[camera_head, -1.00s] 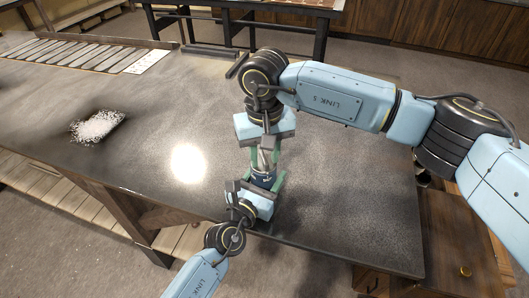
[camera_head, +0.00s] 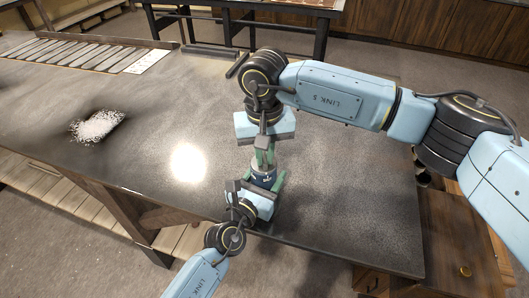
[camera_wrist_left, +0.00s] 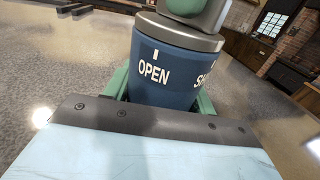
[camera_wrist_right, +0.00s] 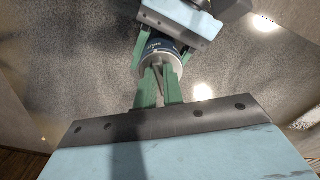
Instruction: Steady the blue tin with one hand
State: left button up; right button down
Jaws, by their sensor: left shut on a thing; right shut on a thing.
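The blue tin (camera_head: 263,181) stands near the table's front edge, small and mostly covered in the head view. In the left wrist view the tin (camera_wrist_left: 165,75) is upright, marked "OPEN" and partly "SH", with a grey lid (camera_wrist_left: 180,32). My left gripper (camera_head: 265,186) is shut around the tin's body from the front, a green finger on each side. My right gripper (camera_head: 264,158) is above the tin, pointing down, its green fingers close together on the lid's top part. What exactly they pinch is mostly hidden; the right wrist view shows them (camera_wrist_right: 160,75) meeting at the lid.
A dark metal table (camera_head: 340,190) carries the tin, with bare surface around it. A pile of white grains (camera_head: 97,126) lies to the left. A slatted rack (camera_head: 65,54) with a white card (camera_head: 147,61) stands at the far left.

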jog(key=m, duration=0.7)
jog(key=shift+w+a, duration=0.1)
jog(key=shift+a, duration=0.05)
jog(key=m, duration=0.5)
jog(key=shift+w+a+m, duration=0.1)
jog(key=shift+a+m, duration=0.05)
jog(key=shift+m, duration=0.15)
dwell(0.3)
jog(key=c, duration=1.5)
grip_release()
jog(key=shift+r, duration=0.1)
notch_tip(320, 180, up, 12)
